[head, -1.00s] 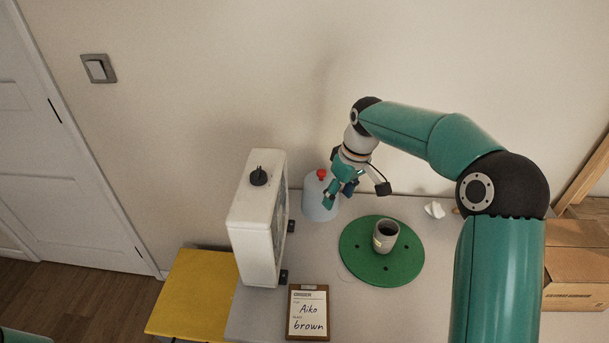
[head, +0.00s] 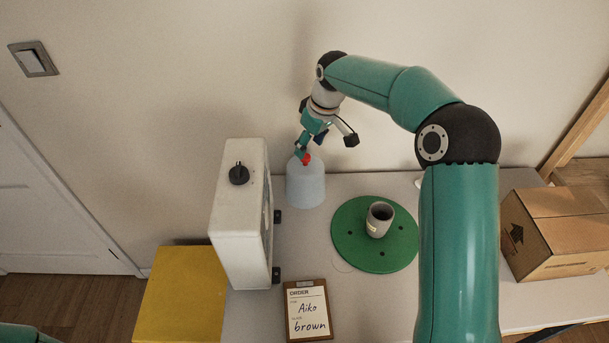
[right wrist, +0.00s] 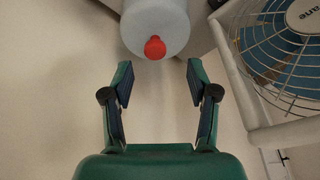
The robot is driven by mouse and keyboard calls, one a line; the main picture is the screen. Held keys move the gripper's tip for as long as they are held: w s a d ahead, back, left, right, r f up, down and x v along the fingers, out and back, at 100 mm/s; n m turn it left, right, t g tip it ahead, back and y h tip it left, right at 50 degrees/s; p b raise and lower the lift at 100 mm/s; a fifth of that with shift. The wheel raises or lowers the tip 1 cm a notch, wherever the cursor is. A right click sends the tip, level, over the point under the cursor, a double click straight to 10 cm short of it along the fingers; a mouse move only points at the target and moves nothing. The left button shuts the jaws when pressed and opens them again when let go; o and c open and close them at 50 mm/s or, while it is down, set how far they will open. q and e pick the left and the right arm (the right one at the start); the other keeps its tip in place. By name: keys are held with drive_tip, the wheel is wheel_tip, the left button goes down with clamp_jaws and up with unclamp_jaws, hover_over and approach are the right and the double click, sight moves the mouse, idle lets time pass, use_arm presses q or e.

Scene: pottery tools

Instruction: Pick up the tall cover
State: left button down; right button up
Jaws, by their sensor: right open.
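The tall cover (head: 306,187) is a pale blue-grey cylinder with a rounded top and a red knob (head: 306,159). It stands upright at the back of the table, just right of the white box-shaped unit. My right gripper (head: 302,154) is at the knob in the head view and partly overlaps it. In the right wrist view, the cover (right wrist: 150,22) and its red knob (right wrist: 155,47) lie beyond the fingertips, roughly centred between them. My right gripper (right wrist: 158,82) is open with nothing between its fingers. My left gripper is out of view.
The white unit (head: 240,220) stands close left of the cover; the wrist view shows its fan grille (right wrist: 285,45). A green round board (head: 350,250) bears a grey cup (head: 379,220). An order clipboard (head: 307,310) lies in front. The wall is close behind; a cardboard box (head: 550,250) is right.

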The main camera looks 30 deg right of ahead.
sight(307, 156)
drive_tip(key=shift+w+f, duration=0.1)
drive_tip(key=shift+f, duration=0.5)
drive_tip(key=shift+w+d+p+x, duration=0.1)
drive_tip(key=shift+p+x, duration=0.3)
drive_tip(key=shift+x, duration=0.9)
drive_tip(key=shift+w+d+p+x, duration=0.15)
drive_tip(key=shift+p+x, duration=0.25)
drive_tip(key=shift+x, duration=0.9)
clamp_jaws()
